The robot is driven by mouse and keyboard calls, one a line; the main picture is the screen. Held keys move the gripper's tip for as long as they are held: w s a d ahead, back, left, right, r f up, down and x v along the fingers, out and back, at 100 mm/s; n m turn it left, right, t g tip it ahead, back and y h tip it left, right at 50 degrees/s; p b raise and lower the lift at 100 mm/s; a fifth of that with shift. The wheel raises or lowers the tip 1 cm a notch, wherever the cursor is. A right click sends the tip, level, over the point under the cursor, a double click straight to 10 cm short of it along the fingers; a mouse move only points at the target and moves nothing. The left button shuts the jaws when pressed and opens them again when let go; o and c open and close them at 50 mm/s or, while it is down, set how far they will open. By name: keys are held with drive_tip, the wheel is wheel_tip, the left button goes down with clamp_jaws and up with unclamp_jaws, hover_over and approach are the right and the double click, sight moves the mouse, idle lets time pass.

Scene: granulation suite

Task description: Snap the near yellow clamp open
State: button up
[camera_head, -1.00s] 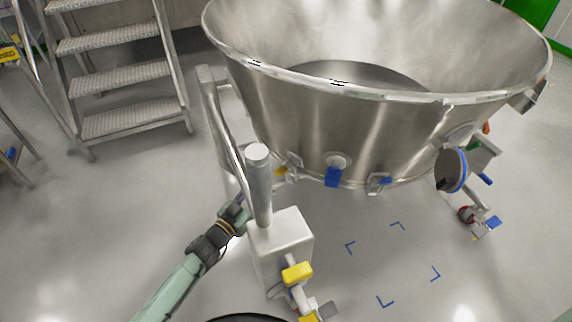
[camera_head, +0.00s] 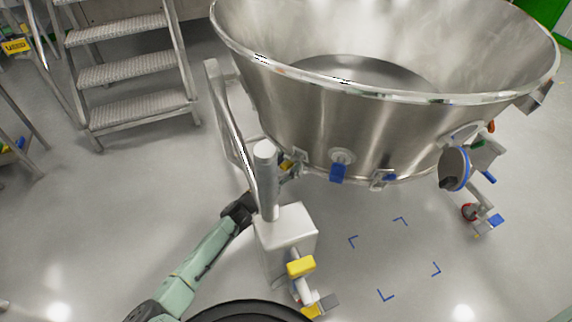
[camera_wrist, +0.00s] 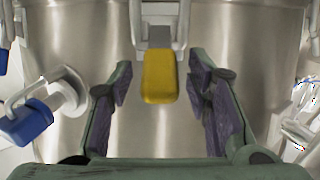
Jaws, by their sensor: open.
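The near yellow clamp (camera_wrist: 160,78) hangs from a metal bracket on the steel bowl in the wrist view. In the head view the yellow clamp (camera_head: 286,163) is small, low on the bowl's left side, just right of the grey post. My gripper (camera_wrist: 160,95) is open, one purple-padded finger on each side of the clamp, with visible gaps and nothing held. In the head view my arm passes behind the post, which hides part of my wrist and gripper.
The big steel bowl (camera_head: 330,120) has blue clamps around its lower rim, one (camera_head: 338,172) right of the yellow one. The grey post (camera_head: 266,185) and its white box (camera_head: 287,230) stand close to my arm. Steps (camera_head: 125,65) stand back left.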

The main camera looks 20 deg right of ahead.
drive_tip(key=shift+c, duration=0.2)
clamp_jaws()
idle(0.6)
